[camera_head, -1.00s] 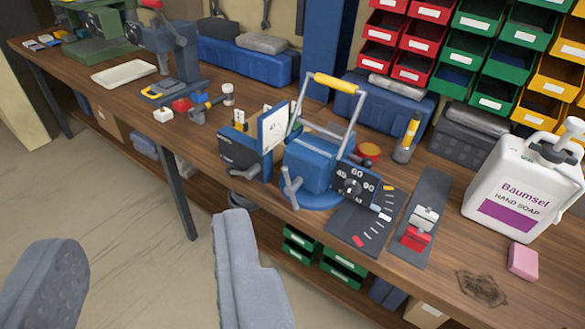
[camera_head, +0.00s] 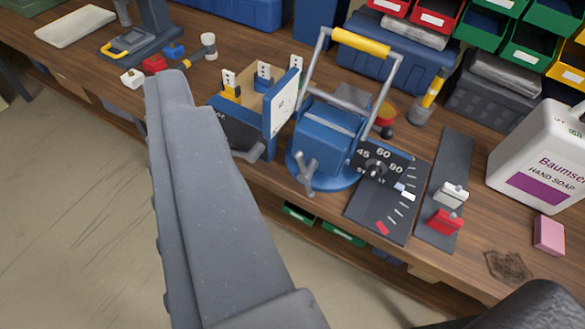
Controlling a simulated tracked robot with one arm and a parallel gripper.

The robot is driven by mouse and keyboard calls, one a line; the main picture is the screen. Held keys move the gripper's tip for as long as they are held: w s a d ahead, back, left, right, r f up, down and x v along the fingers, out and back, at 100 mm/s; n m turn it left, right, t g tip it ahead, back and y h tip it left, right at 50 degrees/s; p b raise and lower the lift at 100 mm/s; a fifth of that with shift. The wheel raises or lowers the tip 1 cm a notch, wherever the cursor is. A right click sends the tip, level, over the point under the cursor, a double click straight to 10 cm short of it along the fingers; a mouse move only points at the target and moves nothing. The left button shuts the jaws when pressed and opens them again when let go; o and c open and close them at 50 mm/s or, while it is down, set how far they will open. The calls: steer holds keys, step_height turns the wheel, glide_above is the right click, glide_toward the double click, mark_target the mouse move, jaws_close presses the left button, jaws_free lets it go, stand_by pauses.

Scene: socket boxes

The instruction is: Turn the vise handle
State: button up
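A blue vise-like device (camera_head: 328,133) stands on a round blue base near the table's front edge. A U-shaped metal handle with a yellow grip (camera_head: 361,42) rises over it. A small grey crossed handle (camera_head: 307,171) is on its front. A grey lever (camera_head: 252,152) sticks out from the dark blue box beside it. A long grey finger of my gripper (camera_head: 195,170) fills the lower left, its tip in front of the table and left of the blue box. It appears apart from the handles. Whether the other finger shows is unclear.
A dial panel (camera_head: 375,168) and a dark strip with a red switch (camera_head: 445,222) lie right of the vise. A white soap jug (camera_head: 540,160) and pink block (camera_head: 549,235) stand farther right. A lamp-like tool and small parts are left. Bare floor shows lower left.

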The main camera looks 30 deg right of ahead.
steer(key=w+a+f+m+y+p, duration=0.1)
steer(key=w+a+f+p, duration=0.15)
steer(key=w, duration=0.45)
steer(key=w+a+f+m+y+p, duration=0.1)
steer(key=w+a+f, duration=0.25)
steer(key=w, duration=0.35)
steer(key=w+f+m+t+h+p, duration=0.1)
steer(key=w+f+m+h+p, duration=0.1)
steer(key=w+f, duration=0.4)
steer(key=m+g+h+p, duration=0.55)
steer(key=h+p, duration=0.25)
steer(key=h, duration=0.6)
glide_toward(302, 180)
steer(key=shift+n, duration=0.45)
steer(key=x, duration=1)
steer(key=shift+w+d+b, duration=0.25)
steer(key=shift+d+b, duration=0.05)
